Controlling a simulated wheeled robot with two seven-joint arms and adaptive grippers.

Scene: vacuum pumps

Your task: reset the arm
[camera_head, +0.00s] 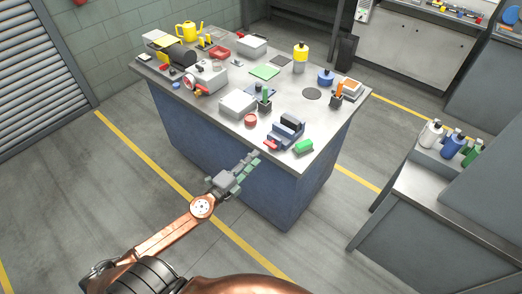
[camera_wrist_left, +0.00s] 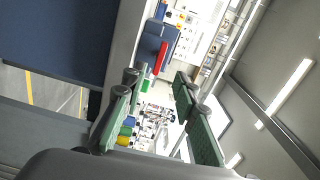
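My left gripper (camera_head: 249,163) is in front of the blue-sided workbench (camera_head: 215,132), near its front edge, with the copper-coloured arm coming in from the lower left. In the left wrist view its two green-padded fingers (camera_wrist_left: 156,82) stand apart with nothing held between them. The bench and a red item (camera_wrist_left: 160,58) show beyond the fingertips. My right gripper is in neither view.
A side counter (camera_head: 440,190) with bottles is at the right. Open floor lies left.

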